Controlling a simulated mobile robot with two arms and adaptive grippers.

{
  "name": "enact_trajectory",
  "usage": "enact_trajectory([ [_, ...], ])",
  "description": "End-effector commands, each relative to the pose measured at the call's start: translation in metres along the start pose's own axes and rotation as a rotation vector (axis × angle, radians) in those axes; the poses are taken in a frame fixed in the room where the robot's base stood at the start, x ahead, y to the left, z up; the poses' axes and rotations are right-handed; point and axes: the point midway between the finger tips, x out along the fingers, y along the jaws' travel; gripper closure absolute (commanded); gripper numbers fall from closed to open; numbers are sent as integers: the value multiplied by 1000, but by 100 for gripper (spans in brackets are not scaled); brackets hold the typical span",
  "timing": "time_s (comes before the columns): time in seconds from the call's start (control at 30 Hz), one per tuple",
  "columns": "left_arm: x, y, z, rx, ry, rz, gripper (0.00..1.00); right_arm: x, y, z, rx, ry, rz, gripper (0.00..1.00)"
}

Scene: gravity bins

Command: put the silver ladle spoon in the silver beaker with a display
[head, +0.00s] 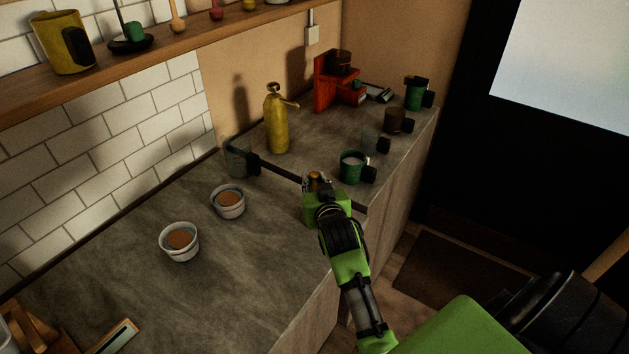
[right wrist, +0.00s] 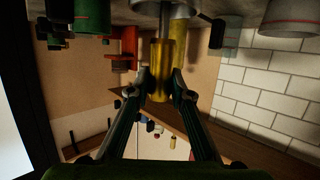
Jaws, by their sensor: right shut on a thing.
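My right gripper (head: 318,186) is over the counter and shut on a small yellow cylindrical thing (head: 314,178). In the right wrist view this yellow thing (right wrist: 158,75) stands between the fingertips, with a thin dark rod above it. Its lower end is hidden in the head view. I cannot make out a silver ladle spoon for certain. A grey, see-through beaker with a black display box (head: 238,158) stands by the wall, left of the gripper. Another grey beaker with a black box (head: 371,141) stands behind the gripper to the right. My left gripper is not in view.
A yellow siphon bottle (head: 277,122) and a green beaker (head: 351,166) stand near the gripper. Two white cups (head: 180,241) (head: 229,202) are to the left. A red machine (head: 335,84) and dark beaker (head: 396,121) are at the back.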

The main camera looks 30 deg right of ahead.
Motion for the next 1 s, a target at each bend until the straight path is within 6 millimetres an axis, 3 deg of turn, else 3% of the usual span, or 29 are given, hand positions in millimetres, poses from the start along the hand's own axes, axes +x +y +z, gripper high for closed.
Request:
enact_trajectory([
  [0.57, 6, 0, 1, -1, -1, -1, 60, 2, 0, 9, 0, 1, 0, 100],
  [0.6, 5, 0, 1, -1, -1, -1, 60, 2, 0, 8, 0, 1, 0, 69],
  [0.63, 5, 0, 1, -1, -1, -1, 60, 2, 0, 8, 0, 1, 0, 62],
  [1.0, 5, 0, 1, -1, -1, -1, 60, 2, 0, 9, 0, -2, 0, 60],
])
